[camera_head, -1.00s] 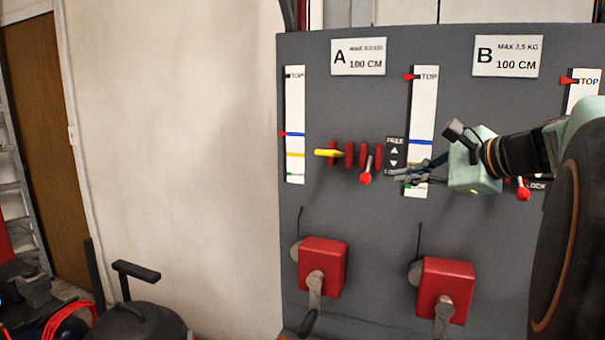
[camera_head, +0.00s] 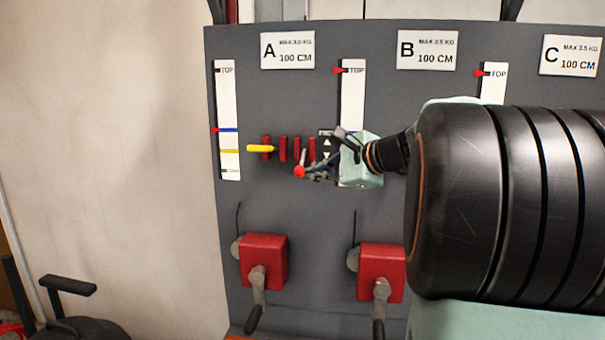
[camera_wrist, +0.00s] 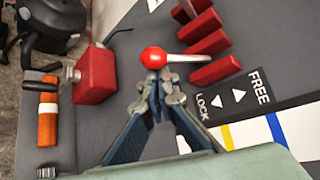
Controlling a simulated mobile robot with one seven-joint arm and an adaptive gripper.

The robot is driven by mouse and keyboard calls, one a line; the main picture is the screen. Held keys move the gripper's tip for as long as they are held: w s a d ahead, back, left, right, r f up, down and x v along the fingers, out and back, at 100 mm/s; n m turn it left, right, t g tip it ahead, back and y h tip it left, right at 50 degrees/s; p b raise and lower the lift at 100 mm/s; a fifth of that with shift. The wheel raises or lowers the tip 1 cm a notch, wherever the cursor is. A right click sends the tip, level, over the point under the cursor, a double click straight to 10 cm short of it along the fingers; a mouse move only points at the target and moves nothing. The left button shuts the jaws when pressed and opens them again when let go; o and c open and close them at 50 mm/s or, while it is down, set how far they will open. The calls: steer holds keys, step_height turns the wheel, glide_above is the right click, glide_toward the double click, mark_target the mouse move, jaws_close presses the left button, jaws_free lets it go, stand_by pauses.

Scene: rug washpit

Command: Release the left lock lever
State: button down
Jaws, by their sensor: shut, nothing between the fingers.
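The left lock lever, a silver rod with a red ball knob (camera_head: 299,171), is on the grey panel under sign A. It also shows in the wrist view (camera_wrist: 154,57). Its ball sits low, toward the LOCK end of the FREE/LOCK label (camera_wrist: 235,97). My gripper (camera_head: 314,173) is shut and empty, just right of the ball in the head view. In the wrist view the fingertips (camera_wrist: 158,88) lie right by the ball; I cannot tell whether they touch it. The label is partly hidden behind my gripper in the head view.
Red blocks (camera_head: 297,149) and a yellow peg (camera_head: 260,148) are beside the lever. Red winch boxes with cranks, one under A (camera_head: 264,261) and one under B (camera_head: 381,272), are mounted below. My arm covers the panel's right side. Bare wall (camera_head: 110,130) is at left.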

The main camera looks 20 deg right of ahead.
steer(key=shift+r, duration=0.15)
steer(key=shift+r+g+p, duration=0.1)
steer(key=shift+g+p, duration=0.2)
steer(key=shift+p, duration=0.35)
steer(key=shift+s+a+r+m+p, duration=0.1)
steer(key=shift+r+m+p, duration=0.05)
steer(key=shift+m+p, duration=0.2)
steer(key=shift+s+a+r+p, duration=0.1)
steer(key=shift+s+r+p, duration=0.05)
steer(key=shift+r+p, duration=2.55)
steer(key=shift+r, duration=0.65)
